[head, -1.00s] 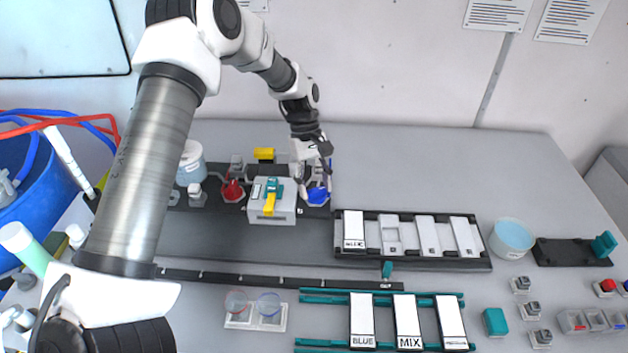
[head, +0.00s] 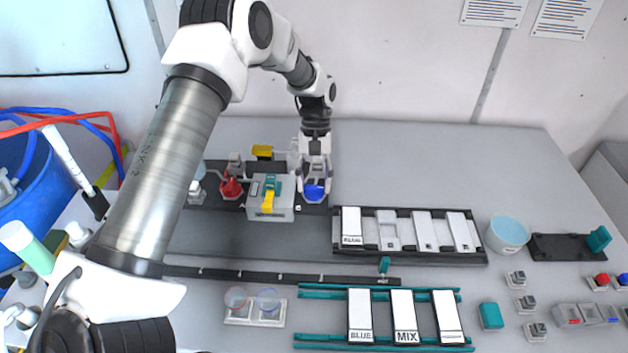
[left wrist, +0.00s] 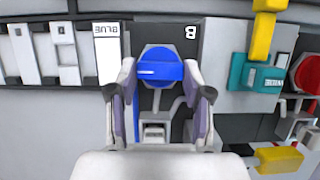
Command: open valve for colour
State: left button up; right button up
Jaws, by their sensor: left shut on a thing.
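The blue valve (head: 314,190) sits at the right end of the dark base strip, right of the grey box. In the left wrist view the blue valve handle (left wrist: 160,70) lies across the picture between the fingers, with a letter B marked beside it. My left gripper (head: 315,182) reaches down from above and is shut on this handle; its fingers (left wrist: 160,80) flank the handle's two ends. The red valve (head: 231,187) stands left of the grey box (head: 270,208), which has a teal part and a yellow lever (head: 268,200). My right gripper is not in view.
A black rack (head: 440,257) with white tiles, one labelled BLUE (head: 352,226), lies right of the valve. A teal rack (head: 320,338) with BLUE and MIX tiles is in front. A white tub (head: 508,234) stands at the right. The table behind the black rack is clear.

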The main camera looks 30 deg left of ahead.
pick_arm(q)
jog(key=o, duration=1.2)
jog(key=shift+c, duration=0.2)
jog(key=shift+r, duration=0.1)
jog(key=v, duration=1.1)
jog(key=shift+r, duration=0.35)
jog(key=shift+w, duration=0.1)
